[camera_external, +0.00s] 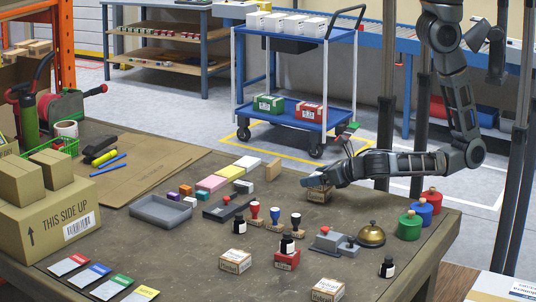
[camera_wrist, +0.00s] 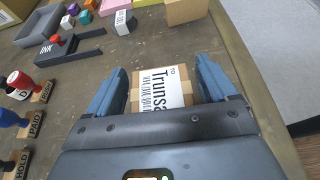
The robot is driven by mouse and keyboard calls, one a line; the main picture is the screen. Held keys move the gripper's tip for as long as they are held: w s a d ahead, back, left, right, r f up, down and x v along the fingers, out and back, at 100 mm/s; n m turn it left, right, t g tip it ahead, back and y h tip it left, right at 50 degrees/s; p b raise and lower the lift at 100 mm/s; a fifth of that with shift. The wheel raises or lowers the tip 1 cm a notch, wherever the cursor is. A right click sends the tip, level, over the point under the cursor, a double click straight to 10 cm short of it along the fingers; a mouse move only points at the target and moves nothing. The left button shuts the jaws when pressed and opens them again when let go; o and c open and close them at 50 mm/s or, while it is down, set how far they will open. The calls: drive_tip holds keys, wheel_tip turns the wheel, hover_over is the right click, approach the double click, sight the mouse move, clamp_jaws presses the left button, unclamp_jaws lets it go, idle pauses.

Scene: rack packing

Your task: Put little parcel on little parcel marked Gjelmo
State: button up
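A little brown parcel (camera_wrist: 160,88) with a white label starting "Trunsa" lies between the fingers of my gripper (camera_wrist: 160,66) in the wrist view. The fingers stand wide on either side, with a gap at the right. In the external view, my gripper (camera_external: 325,180) is low over this parcel (camera_external: 318,194) near the table's back right, partly hiding it. Two more little labelled parcels sit at the table's front: one front centre (camera_external: 235,262) and one front right (camera_external: 328,290). Their label names are too small to read surely.
Stamps (camera_external: 275,215), a red box (camera_external: 287,259) with a dark bottle, a grey device (camera_external: 335,242) and a brass bell (camera_external: 372,235) stand between the parcels. Coloured jars (camera_external: 410,225) line the right edge. A grey tray (camera_external: 160,211) and large cartons (camera_external: 50,225) are at left.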

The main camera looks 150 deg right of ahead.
drive_tip(key=shift+o, duration=0.4)
drive_tip(key=shift+r, duration=0.1)
drive_tip(key=shift+a+r, duration=0.15)
drive_tip(key=shift+a, duration=0.1)
drive_tip(key=v, duration=1.1)
drive_tip(key=shift+a, duration=0.2)
drive_tip(key=shift+r, duration=0.15)
